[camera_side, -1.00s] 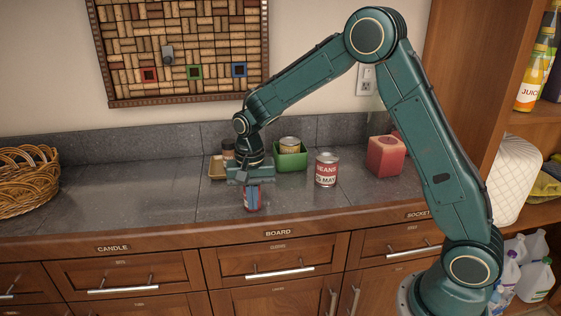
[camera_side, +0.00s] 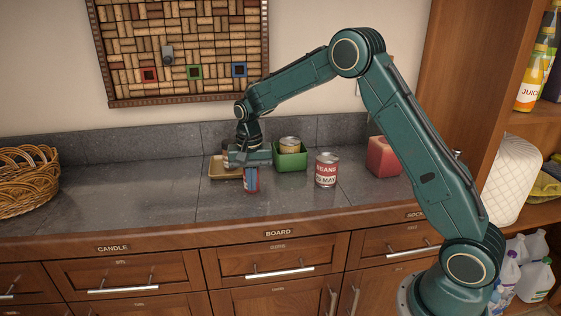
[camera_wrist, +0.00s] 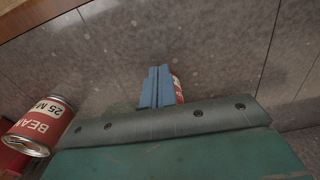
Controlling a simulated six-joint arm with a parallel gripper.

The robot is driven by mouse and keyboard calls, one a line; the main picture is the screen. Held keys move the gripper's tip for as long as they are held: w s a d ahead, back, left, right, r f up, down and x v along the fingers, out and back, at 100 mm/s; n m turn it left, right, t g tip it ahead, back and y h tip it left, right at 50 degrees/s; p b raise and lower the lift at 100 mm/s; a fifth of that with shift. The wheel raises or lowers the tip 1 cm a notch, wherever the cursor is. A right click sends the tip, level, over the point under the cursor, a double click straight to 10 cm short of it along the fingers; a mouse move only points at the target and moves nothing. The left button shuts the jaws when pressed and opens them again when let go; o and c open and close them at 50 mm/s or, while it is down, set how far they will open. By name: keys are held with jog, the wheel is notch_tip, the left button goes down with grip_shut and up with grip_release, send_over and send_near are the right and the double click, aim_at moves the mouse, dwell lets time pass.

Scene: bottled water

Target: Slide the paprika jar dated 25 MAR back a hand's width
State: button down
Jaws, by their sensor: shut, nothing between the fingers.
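A small red-labelled container (camera_side: 257,187) stands on the counter, mostly hidden behind my fingers. Its name and date cannot be read, so I cannot tell whether it is the paprika jar. My gripper (camera_side: 250,184) points down with its blue fingers shut and empty, on the container's near side. Whether they touch it is unclear. In the wrist view, the shut fingertips (camera_wrist: 159,70) cover most of the container, and a red and pale strip (camera_wrist: 178,88) shows at their right.
A beans can (camera_side: 326,170) stands to the right, its date seemingly in May. Behind are a tan tray (camera_side: 216,176) with a partly hidden jar and a green bin (camera_side: 291,162) holding a can. A red block (camera_side: 384,157) sits farther right. The left counter is clear up to a wicker basket (camera_side: 28,178).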

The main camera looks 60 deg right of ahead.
jog(key=shift+s+a, duration=0.1)
jog(key=shift+a, duration=0.05)
jog(key=shift+s+a, duration=1.25)
jog(key=shift+a, duration=0.05)
notch_tip(320, 180, up, 10)
jog(key=shift+s+r, duration=0.1)
jog(key=s+a+r+n+t, duration=0.1)
jog(key=s+r+n, duration=0.1)
jog(key=s+r, duration=0.4)
jog(key=s+a+r+n+t, duration=0.1)
jog(key=s+r+n+t, duration=0.15)
jog(key=s, duration=0.65)
jog(key=s+a+f+n+t, duration=0.1)
jog(key=s+n, duration=0.4)
jog(key=s, duration=1.1)
jog(key=shift+a+f+t, duration=0.2)
jog(key=shift+t, duration=0.35)
